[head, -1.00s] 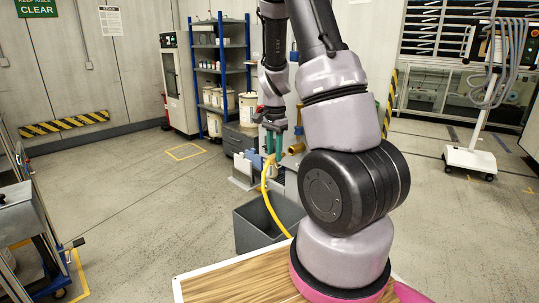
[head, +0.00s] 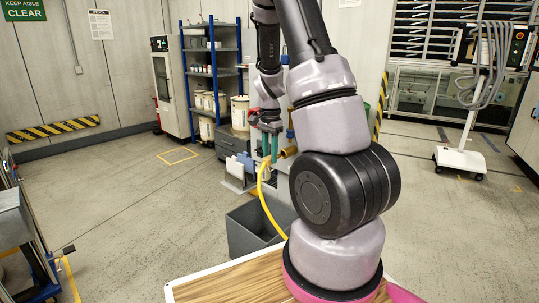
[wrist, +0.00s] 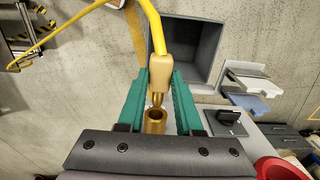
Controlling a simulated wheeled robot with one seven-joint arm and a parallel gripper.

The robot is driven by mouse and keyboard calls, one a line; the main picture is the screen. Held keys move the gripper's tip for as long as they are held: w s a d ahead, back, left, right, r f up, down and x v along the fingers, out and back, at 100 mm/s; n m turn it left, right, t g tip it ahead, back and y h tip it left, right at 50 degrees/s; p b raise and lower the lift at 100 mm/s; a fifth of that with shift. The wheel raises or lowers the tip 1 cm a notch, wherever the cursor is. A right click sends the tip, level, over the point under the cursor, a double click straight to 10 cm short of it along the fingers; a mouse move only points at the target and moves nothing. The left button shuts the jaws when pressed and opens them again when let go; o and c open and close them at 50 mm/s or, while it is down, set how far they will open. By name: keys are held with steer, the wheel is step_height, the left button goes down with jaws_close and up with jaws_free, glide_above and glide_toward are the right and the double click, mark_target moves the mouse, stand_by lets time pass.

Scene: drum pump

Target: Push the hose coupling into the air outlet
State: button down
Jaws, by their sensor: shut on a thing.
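My gripper (wrist: 158,95) has two green fingers shut on the hose coupling. In the wrist view the coupling (wrist: 161,70) is a tan sleeve on the end of a yellow hose (wrist: 152,22), with a narrow brass tip. A brass cylinder with an open mouth (wrist: 155,121) shows between the fingers, nearer the camera. I cannot tell whether it belongs to the coupling or the outlet, nor whether the parts are joined. In the head view my gripper (head: 268,143) points down beside a brass fitting (head: 289,152), and the hose (head: 264,198) hangs below it.
A grey open bin (head: 248,235) stands on the floor under the hose. A black rotary knob (wrist: 228,121) and part of a red round object (wrist: 283,169) are right of the fingers. Blue shelving (head: 213,75) stands behind. The floor at left is largely clear.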

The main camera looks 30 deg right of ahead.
steer(key=shift+w+d, duration=0.25)
steer(key=shift+d, duration=0.5)
steer(key=shift+w+d, duration=0.3)
steer(key=shift+d, duration=0.4)
steer(key=shift+w+d, duration=0.25)
steer(key=shift+d, duration=0.5)
stand_by(2.0)
steer(key=c, duration=0.5)
jaws_free()
step_height(320, 180, up, 9)
stand_by(0.4)
steer(key=shift+a+r, duration=0.1)
stand_by(0.3)
steer(key=s+a+r+n+t+y, duration=0.1)
steer(key=s+a+r+n+t, duration=0.1)
steer(key=s+a+r, duration=0.4)
steer(key=s+a+r+n+t+y, duration=0.1)
steer(key=s+a+r+n+t, duration=0.2)
steer(key=r, duration=0.4)
steer(key=s+a+r+n+t, duration=0.2)
steer(key=s+a+r+n, duration=0.2)
steer(key=s, duration=0.8)
steer(key=a+r, duration=0.2)
steer(key=a, duration=0.2)
steer(key=shift+s+a+n, duration=0.15)
steer(key=shift+a+n, duration=0.25)
